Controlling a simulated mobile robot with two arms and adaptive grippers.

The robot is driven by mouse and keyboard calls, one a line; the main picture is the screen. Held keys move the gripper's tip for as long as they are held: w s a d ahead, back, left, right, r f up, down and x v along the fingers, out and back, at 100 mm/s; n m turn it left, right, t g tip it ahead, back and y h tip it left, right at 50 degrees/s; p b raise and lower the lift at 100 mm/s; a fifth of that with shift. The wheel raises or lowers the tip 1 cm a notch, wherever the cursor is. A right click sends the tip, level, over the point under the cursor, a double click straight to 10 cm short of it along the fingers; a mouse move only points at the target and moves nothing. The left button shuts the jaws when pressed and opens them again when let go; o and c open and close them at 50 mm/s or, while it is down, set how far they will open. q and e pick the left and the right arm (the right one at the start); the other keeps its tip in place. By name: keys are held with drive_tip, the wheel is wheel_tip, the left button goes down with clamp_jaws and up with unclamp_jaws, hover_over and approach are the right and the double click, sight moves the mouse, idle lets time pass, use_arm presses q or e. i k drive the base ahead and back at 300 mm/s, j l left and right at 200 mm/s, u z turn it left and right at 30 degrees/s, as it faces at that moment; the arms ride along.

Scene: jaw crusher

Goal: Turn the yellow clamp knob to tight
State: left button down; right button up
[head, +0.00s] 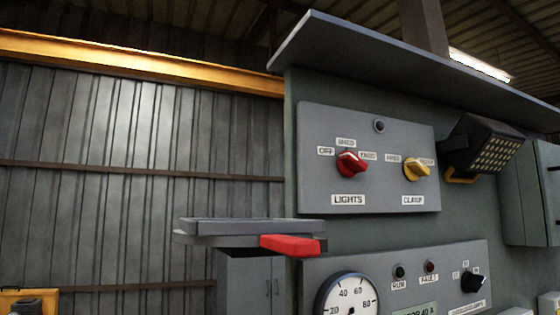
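The yellow clamp knob (416,169) sits on the right half of a grey control panel (320,125), above a plate reading CLAMP (413,200). One small label (393,159) is at its upper left and another (427,161) at its upper right, partly behind the knob. Both are too small to read surely. Which label the knob points at I cannot tell. Neither of my grippers shows in the head view, and nothing touches the knob.
A red LIGHTS knob (351,164) is left of the clamp knob. A floodlight (484,146) juts out at right, and a hood (400,60) overhangs above. A red-handled lever (290,245) sticks out at lower left. A gauge (348,296) and lower panel (450,258) are below.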

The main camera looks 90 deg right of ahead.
sight(413, 169)
drive_tip(key=i+z, duration=0.2)
drive_tip(key=z, duration=0.25)
drive_tip(key=i+z, duration=0.2)
drive_tip(key=z, duration=0.2)
drive_tip(key=i+j+z, duration=0.15)
drive_tip(key=z, duration=0.3)
drive_tip(key=i+z, duration=0.1)
drive_tip(key=z, duration=0.3)
drive_tip(key=i+z, duration=0.1)
drive_tip(key=z, duration=0.35)
drive_tip(key=i+j+z, duration=0.1)
drive_tip(key=z, duration=0.3)
drive_tip(key=j+z, duration=0.15)
drive_tip(key=z, duration=0.3)
drive_tip(key=i+j+z, duration=0.1)
drive_tip(key=z, duration=0.3)
drive_tip(key=j, duration=0.1)
